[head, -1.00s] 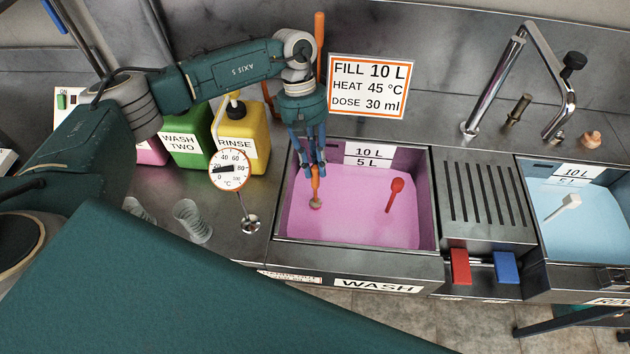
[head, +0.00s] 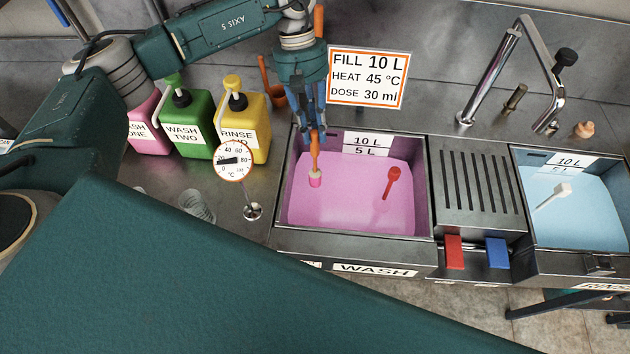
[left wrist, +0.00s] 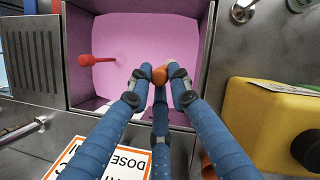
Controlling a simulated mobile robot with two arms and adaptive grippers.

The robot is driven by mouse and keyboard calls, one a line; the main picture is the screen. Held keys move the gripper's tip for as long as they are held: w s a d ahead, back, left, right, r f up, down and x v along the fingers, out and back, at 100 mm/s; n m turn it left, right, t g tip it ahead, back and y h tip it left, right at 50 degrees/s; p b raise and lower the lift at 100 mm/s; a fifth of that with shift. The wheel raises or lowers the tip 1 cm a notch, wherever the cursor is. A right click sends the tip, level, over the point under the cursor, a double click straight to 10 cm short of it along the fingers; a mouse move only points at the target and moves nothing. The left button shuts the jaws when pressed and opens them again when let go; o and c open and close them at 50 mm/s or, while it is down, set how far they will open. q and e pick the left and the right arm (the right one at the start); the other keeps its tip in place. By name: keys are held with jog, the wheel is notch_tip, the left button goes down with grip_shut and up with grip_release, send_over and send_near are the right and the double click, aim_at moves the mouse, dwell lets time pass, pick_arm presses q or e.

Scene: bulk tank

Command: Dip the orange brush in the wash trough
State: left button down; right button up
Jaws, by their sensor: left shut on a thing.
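My left gripper (head: 317,135) is shut on the orange brush (head: 315,160) and holds it upright over the left part of the wash trough (head: 432,185). My right gripper is not in view.
A red paddle-like thing (head: 393,175) is in the trough's right part. A dial thermometer (head: 234,160) and yellow (head: 250,125) and green (head: 190,130) containers stand left. A sign (head: 368,78) is behind. A drain grille (head: 475,185) and blue-filled rinse trough (head: 580,215) lie right.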

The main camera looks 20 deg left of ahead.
pick_arm(q)
jog(key=shift+r+p, duration=1.5)
jog(key=shift+r, duration=3.2)
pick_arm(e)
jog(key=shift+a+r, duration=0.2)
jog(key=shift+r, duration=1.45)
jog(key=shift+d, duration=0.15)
pick_arm(q)
jog(key=shift+f, duration=0.1)
